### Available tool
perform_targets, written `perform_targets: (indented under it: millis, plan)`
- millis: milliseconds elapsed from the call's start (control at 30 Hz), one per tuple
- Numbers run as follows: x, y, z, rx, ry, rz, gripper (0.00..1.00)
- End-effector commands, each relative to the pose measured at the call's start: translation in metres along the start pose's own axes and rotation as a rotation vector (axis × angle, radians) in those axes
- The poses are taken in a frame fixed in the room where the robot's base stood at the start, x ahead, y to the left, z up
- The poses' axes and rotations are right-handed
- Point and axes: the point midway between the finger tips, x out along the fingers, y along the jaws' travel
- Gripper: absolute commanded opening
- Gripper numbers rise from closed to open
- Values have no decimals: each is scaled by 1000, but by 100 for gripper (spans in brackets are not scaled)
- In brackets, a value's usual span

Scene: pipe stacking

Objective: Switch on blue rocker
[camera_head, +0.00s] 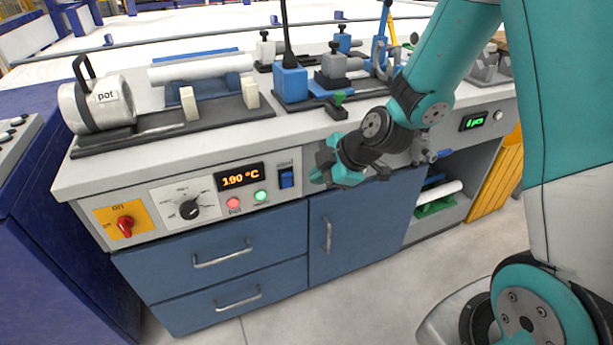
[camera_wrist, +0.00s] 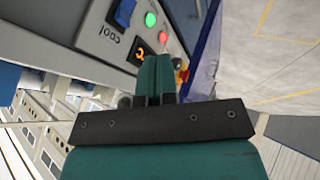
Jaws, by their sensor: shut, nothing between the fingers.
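The blue rocker (camera_head: 287,178) sits on the grey front panel of the workbench, right of the orange temperature display. It also shows in the wrist view (camera_wrist: 124,12), at the upper left, beside a label that reads "cool". My gripper (camera_head: 322,174) is just right of the rocker in the head view, close to the panel and apart from the rocker. Its fingers (camera_wrist: 155,72) are together and empty in the wrist view. I cannot tell which side of the rocker is pressed in.
The display (camera_head: 241,177) reads 190 °C. Below it are a red light (camera_head: 233,202) and a green light (camera_head: 260,195). A black dial (camera_head: 189,209) and a red rotary switch (camera_head: 125,225) are further left. Blue drawers and a door (camera_head: 345,225) lie below the panel.

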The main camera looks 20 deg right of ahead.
Motion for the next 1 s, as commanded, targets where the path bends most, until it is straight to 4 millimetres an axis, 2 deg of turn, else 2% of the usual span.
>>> perform_targets:
  millis: [433, 500, 700, 1000]
  plan:
    - [92, -2, 0, -2, 1, -4, 0]
    - [94, 13, -2, -3, 1, 4, 0]
    - [101, 32, -4, 0, 1, 1, 0]
    - [103, 37, -4, 1, 0, -1, 0]
